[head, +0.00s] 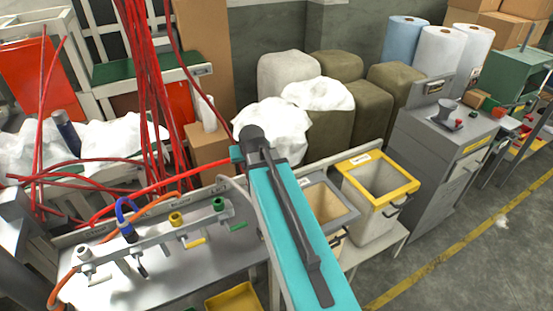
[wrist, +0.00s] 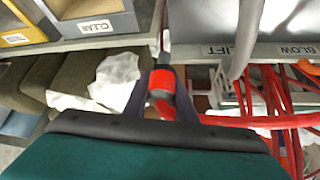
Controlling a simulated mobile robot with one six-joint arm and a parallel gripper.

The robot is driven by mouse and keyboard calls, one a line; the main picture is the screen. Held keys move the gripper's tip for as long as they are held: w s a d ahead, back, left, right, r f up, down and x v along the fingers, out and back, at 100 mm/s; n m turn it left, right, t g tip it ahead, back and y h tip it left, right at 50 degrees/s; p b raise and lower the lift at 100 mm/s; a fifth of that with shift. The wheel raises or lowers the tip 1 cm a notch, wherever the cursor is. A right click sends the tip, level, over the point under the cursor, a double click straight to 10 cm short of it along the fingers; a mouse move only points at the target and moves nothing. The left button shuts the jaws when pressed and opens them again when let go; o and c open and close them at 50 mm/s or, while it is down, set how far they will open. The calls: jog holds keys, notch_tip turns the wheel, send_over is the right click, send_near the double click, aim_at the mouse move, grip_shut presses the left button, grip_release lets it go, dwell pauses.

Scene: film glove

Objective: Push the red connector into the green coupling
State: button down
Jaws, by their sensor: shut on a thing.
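The green coupling (head: 219,204) is at the right end of the manifold rail on the grey bench in the head view, with a green lever beside it. In the wrist view the red connector (wrist: 161,84) is between the dark fingers of my gripper (wrist: 165,72), which is shut on it. In the head view my teal arm reaches up past the right of the rail, and the fingers and red connector are hidden there. A red hose runs from the left to my arm's end. The green coupling cannot be made out in the wrist view, so connector and coupling appear apart.
A yellow coupling (head: 176,219), a blue coupling (head: 128,232) with a blue hose and a white coupling (head: 84,254) share the rail. Red hoses (head: 150,100) hang at the left. A yellow-rimmed bin (head: 378,162) stands right of my arm. A yellow tray (head: 234,299) is in front.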

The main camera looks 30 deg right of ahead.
jog(key=w+a+f+n+y+b, duration=0.1)
jog(key=a+f+n+b, duration=0.1)
jog(key=a, duration=1.4)
jog(key=shift+f+n+y, duration=0.3)
jog(key=shift+n+y, duration=0.1)
jog(key=shift+n, duration=0.3)
jog(key=shift+w, duration=0.1)
